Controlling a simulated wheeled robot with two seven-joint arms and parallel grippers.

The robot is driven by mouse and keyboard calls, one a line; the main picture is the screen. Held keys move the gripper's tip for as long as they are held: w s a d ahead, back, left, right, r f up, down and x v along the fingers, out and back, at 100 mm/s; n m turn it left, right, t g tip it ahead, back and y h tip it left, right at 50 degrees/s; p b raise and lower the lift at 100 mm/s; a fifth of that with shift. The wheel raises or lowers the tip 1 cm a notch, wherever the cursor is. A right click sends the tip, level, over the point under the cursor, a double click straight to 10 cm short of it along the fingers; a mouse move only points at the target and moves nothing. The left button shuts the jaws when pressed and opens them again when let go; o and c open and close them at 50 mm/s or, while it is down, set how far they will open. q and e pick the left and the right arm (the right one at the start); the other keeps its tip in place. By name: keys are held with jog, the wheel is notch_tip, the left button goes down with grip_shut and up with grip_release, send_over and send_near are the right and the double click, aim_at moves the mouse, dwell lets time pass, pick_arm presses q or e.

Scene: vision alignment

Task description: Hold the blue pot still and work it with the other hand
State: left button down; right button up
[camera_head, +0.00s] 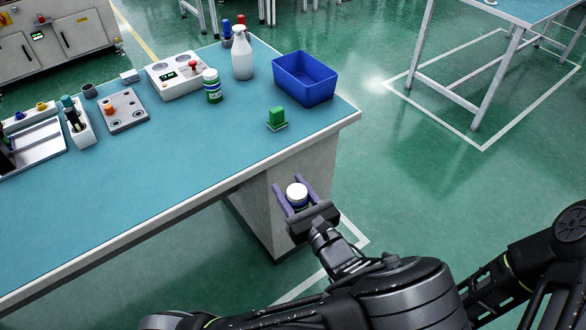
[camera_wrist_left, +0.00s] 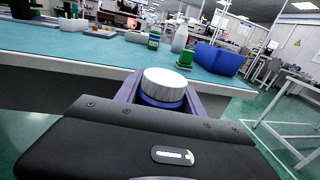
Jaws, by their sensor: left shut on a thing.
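The blue pot (camera_head: 297,200) has a round white lid and is held upright in front of the table's near right corner. My left gripper (camera_head: 294,182) is shut around it, with one purple finger on each side. In the left wrist view, the white lid (camera_wrist_left: 164,84) and part of the blue body (camera_wrist_left: 160,102) stand above the gripper's dark housing. The pot's lower part is hidden there. My right gripper is in neither view.
The blue-topped table (camera_head: 200,145) holds a blue bin (camera_head: 305,80), green block (camera_head: 277,118), green pot (camera_head: 211,88), spray bottle (camera_head: 241,55) and control box (camera_head: 178,75). A white-framed table (camera_head: 452,90) stands at the right.

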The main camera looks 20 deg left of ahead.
pick_arm(q)
jog(key=w+d+f+m+t+h, duration=0.1)
jog(key=d+m+t+h, duration=0.4)
jog(key=d, duration=0.8)
jog(key=m+h, duration=0.2)
jog(key=h, duration=0.2)
jog(key=shift+w+d+f+h, duration=0.35)
jog(key=shift+d+f+h, duration=0.05)
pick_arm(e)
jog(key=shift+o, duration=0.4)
